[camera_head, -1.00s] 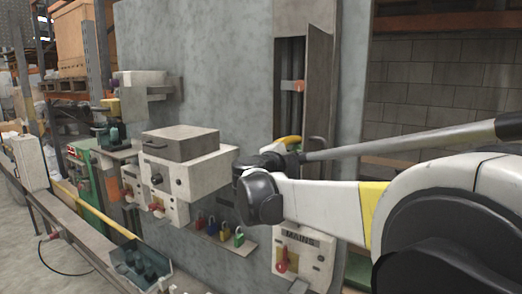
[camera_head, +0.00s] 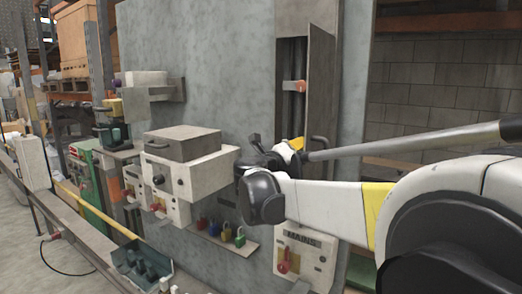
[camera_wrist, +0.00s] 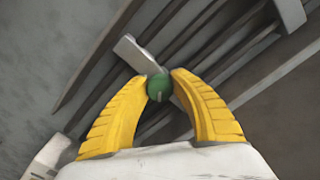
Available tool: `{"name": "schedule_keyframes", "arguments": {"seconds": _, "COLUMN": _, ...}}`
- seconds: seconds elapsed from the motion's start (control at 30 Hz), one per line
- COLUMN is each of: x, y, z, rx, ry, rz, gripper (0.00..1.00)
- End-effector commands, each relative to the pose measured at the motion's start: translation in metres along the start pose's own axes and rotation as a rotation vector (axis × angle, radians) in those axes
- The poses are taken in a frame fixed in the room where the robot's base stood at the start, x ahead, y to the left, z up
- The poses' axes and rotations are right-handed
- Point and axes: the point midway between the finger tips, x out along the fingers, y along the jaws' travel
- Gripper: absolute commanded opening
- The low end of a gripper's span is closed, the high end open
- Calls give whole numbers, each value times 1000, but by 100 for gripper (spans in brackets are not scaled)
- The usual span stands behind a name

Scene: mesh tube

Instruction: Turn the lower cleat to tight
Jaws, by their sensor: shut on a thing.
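In the wrist view, a green round knob (camera_wrist: 158,88) sits between the yellow fingertips of my gripper (camera_wrist: 162,79). My gripper is shut on this knob. A flat grey metal bar (camera_wrist: 136,56) runs from the knob to the upper left; it looks like the lower cleat's lever. In the head view, my gripper (camera_head: 294,145) is at the lower part of the tall open channel, and its wrist hides the lower cleat. A cleat with an orange knob (camera_head: 299,87) is higher in the channel.
A tall dark door (camera_head: 320,85) stands open on the channel's right side. A MAINS box (camera_head: 306,258) with a red switch is below my wrist. A white box with a grey lid (camera_head: 182,142) projects at left, and several coloured padlocks hang below it.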

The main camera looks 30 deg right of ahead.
Motion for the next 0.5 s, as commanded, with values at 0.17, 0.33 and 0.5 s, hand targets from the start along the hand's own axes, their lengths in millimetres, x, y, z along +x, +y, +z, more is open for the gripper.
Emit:
{"name": "schedule_keyframes", "arguments": {"seconds": 0.17, "x": 0, "y": 0, "z": 0, "rx": 164, "ry": 0, "rz": 0, "gripper": 0}}
{"name": "schedule_keyframes", "arguments": {"seconds": 0.33, "x": 0, "y": 0, "z": 0, "rx": 323, "ry": -1, "rz": 0, "gripper": 0}}
{"name": "schedule_keyframes", "arguments": {"seconds": 0.5, "x": 0, "y": 0, "z": 0, "rx": 465, "ry": -1, "rz": 0, "gripper": 0}}
